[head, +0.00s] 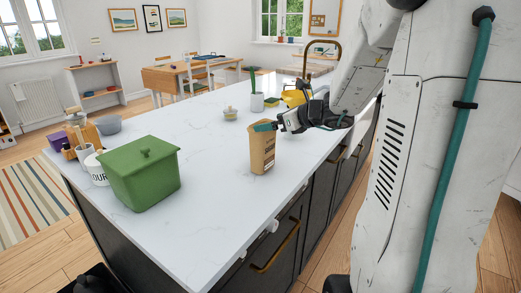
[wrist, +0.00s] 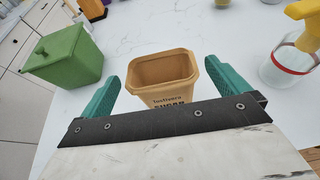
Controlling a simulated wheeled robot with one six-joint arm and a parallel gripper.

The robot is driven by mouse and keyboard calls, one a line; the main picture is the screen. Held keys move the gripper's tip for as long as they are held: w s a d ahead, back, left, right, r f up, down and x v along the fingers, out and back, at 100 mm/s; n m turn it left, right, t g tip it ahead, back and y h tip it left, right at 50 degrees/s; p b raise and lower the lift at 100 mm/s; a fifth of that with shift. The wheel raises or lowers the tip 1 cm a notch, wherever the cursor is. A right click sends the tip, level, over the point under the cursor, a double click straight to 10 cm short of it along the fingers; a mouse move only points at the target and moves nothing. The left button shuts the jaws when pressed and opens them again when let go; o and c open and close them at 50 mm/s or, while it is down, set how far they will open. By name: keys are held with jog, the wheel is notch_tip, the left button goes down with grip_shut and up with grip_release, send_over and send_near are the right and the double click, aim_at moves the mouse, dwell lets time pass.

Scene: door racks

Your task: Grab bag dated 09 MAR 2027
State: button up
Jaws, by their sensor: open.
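A brown paper bag (head: 262,152) stands upright on the white counter near its right edge. In the wrist view the bag (wrist: 163,92) shows its open top, with "SUGAR" partly readable on its side; the black pad edge hides its lower part. No date can be read on it. My gripper (head: 268,127) is at the bag's upper part. In the wrist view my gripper (wrist: 162,72) is open, with one teal finger on each side of the bag and a gap on both sides.
A green lidded box (head: 142,175) stands left on the counter (head: 205,205). White canisters, a grey bowl (head: 108,125) and a small lidded jar (head: 230,114) stand farther back. A yellow-topped container (wrist: 290,62) is right of the bag in the wrist view. The counter's front is clear.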

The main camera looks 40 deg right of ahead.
jog(key=x, duration=0.6)
jog(key=shift+f, duration=0.4)
jog(key=shift+a, duration=0.1)
jog(key=shift+c, duration=0.3)
jog(key=c, duration=1.3)
jog(key=shift+r, duration=0.1)
